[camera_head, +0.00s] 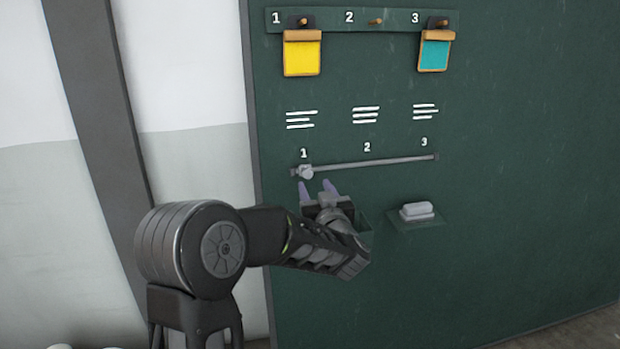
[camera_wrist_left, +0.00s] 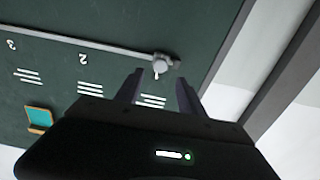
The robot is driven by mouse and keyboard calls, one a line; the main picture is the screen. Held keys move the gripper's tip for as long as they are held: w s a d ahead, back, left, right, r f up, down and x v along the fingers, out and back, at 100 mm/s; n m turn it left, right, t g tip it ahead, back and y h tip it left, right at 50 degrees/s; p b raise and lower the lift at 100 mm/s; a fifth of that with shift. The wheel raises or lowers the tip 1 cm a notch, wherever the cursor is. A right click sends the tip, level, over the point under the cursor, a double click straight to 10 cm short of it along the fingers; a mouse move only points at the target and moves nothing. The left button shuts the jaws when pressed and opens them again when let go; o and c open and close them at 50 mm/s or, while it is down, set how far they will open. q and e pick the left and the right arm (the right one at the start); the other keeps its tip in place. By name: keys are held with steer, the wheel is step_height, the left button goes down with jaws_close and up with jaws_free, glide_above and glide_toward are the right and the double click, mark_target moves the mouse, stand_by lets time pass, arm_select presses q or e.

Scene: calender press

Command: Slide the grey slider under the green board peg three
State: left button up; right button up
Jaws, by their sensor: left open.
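The grey slider (camera_head: 306,172) sits at the left end of a thin rail (camera_head: 370,163) on the green board (camera_head: 520,150), under the rail mark 1. In the left wrist view the slider (camera_wrist_left: 161,67) shows just beyond and between the fingertips. My left gripper (camera_head: 318,186) is open and empty, a little below the slider, with its fingers pointing up at it; it also shows in the left wrist view (camera_wrist_left: 158,88). Peg three (camera_head: 440,22) is at the top right of the peg strip and carries a teal clipboard (camera_head: 434,54). My right gripper is not in view.
A yellow clipboard (camera_head: 302,57) hangs on peg one; peg two (camera_head: 375,21) is bare. A small ledge with a white eraser (camera_head: 416,209) is right of my left gripper. The rail is clear from the slider rightward to mark 3.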

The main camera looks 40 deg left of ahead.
mark_target(308, 174)
arm_select(q)
steer(key=x, duration=0.6)
jaws_close()
stand_by(0.4)
stand_by(1.0)
